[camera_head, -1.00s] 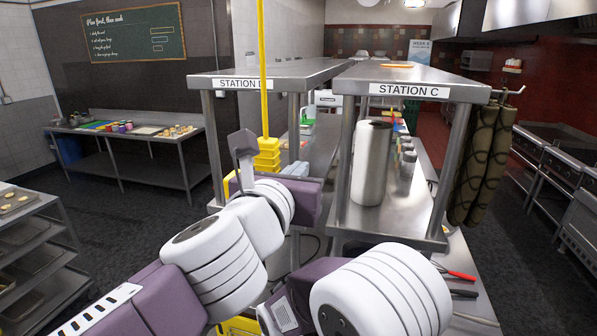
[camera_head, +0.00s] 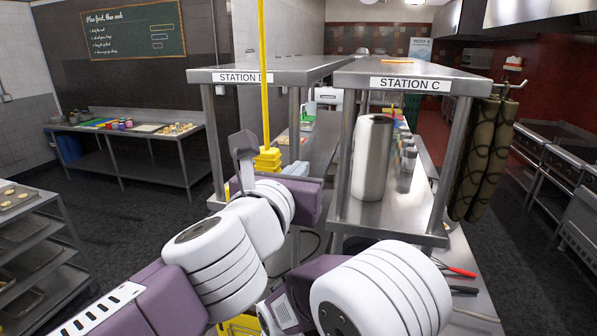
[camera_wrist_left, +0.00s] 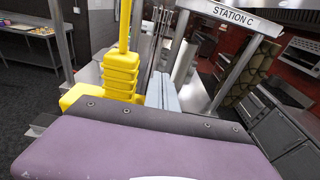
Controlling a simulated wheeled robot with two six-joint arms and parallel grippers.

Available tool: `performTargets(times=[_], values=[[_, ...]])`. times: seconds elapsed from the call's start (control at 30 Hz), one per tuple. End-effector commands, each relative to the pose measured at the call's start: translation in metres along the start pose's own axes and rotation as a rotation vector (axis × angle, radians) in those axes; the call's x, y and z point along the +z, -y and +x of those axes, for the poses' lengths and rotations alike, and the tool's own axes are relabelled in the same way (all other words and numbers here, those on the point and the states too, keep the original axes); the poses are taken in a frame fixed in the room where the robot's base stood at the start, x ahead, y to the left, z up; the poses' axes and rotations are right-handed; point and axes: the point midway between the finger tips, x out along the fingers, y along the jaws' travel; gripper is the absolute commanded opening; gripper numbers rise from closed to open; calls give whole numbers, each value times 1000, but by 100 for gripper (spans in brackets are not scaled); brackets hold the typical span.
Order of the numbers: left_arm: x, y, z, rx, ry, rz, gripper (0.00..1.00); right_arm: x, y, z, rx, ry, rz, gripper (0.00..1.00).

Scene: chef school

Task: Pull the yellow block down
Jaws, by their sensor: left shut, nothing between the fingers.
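A yellow stepped block (camera_head: 267,160) stands behind my left wrist in the head view, with an upright yellow pole (camera_head: 264,70) rising from it. Its lower part is hidden by my arm. In the left wrist view the block (camera_wrist_left: 121,78) is left of centre, above my purple wrist housing, with a wider yellow part low on its left. My left gripper (camera_head: 244,145) shows as shut grey fingers pointing up, just left of the block in the head view. It holds nothing. I cannot tell whether it touches the block. My right gripper is not in view.
Steel shelves marked Station C (camera_head: 410,85) and another station sign stand ahead. A metal cylinder (camera_head: 371,158) stands on the Station C side. A side table (camera_head: 128,133) is at far left, a tray rack (camera_head: 35,250) at near left. Dark floor is open between them.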

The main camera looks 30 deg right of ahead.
Motion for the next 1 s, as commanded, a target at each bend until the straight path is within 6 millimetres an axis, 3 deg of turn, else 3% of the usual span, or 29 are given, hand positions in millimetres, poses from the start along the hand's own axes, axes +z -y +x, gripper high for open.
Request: performTargets(times=[0.03, 0.2, 0.47, 1.0], values=[[11, 0, -1, 0, 0, 0, 0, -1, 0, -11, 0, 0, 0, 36], [27, 0, -3, 0, 1, 0, 0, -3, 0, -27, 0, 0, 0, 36], [28, 0, -8, -1, 2, 0, 0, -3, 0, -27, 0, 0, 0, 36], [38, 0, -82, -2, 3, 0, 0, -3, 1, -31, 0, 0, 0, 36]])
